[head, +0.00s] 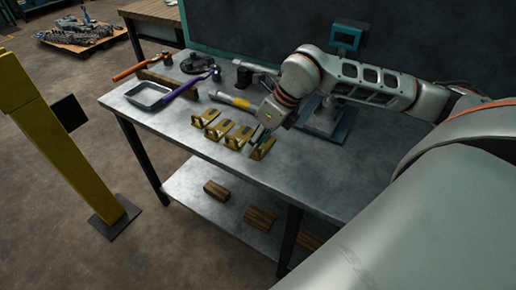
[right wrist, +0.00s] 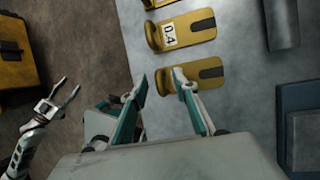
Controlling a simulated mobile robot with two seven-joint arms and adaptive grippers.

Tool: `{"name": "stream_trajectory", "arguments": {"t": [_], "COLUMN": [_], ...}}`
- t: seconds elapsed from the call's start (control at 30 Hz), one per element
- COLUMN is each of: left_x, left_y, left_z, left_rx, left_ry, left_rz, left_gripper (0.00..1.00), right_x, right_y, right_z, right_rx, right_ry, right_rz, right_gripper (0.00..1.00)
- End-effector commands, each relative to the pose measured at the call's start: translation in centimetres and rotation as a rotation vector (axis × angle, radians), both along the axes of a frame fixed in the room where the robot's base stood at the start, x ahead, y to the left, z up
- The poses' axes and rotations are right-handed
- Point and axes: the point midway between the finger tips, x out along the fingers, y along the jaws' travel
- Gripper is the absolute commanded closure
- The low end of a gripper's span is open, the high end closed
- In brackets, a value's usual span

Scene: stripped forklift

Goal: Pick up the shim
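Several brass-yellow shims with upturned ends lie in a row on the grey workbench. The nearest shim (head: 263,149) is at the right end of the row in the head view. In the right wrist view this shim (right wrist: 208,73) lies just beyond my right gripper (right wrist: 161,77), whose two fingertips are apart near its upturned end. I cannot tell whether they touch it. In the head view my right gripper (head: 264,137) partly covers that shim. The neighbouring shim (right wrist: 189,33) has a white label reading 0.4. My left gripper (right wrist: 68,88) shows open and empty at the left of the right wrist view.
The workbench (head: 300,172) also holds a grey tray (head: 149,96), a purple-handled tool (head: 184,88), a yellow-handled tool (head: 230,99) and a hammer (head: 140,68). A device with a teal-framed screen (head: 348,37) stands behind my right arm. Wooden blocks (head: 217,190) lie on the lower shelf.

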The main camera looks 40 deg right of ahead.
Motion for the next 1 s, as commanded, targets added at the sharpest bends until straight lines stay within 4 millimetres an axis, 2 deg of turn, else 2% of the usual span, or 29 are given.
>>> {"name": "stream_trajectory", "arguments": {"t": [0.2, 0.23, 0.3, 0.33, 0.77, 0.87, 1.0], "left_x": [0.0, 0.0, 0.0, 0.0, 0.1, 0.1, 0.3], "left_y": [0.0, 0.0, 0.0, 0.0, 0.0, 0.0, 0.0], "left_z": [0.0, 0.0, 0.0, 0.0, 0.1, 0.2, 0.6], "left_rx": [0.001, 0.001, 0.001, 0.001, 0.000, 0.000, -0.002], "left_ry": [-0.001, -0.001, -0.001, -0.001, -0.001, -0.003, -0.007], "left_rz": [0.000, 0.000, 0.000, 0.000, 0.001, 0.001, 0.001], "left_gripper": [0.49, 0.49, 0.49, 0.49, 0.49, 0.49, 0.49], "right_x": [0.1, 0.1, 0.1, 0.1, 0.1, 0.1, 0.2], "right_y": [0.1, 0.1, 0.1, 0.1, 0.0, 0.0, 0.0], "right_z": [-0.1, -0.1, -0.1, -0.1, 0.2, 0.8, 2.5], "right_rx": [0.000, 0.000, 0.000, 0.000, 0.000, 0.000, 0.000], "right_ry": [-0.001, -0.001, -0.001, -0.001, -0.002, -0.003, -0.007], "right_rz": [0.000, 0.000, 0.000, 0.000, 0.000, 0.000, 0.000], "right_gripper": [0.71, 0.76, 0.94, 1.00, 1.00, 1.00, 1.00]}}
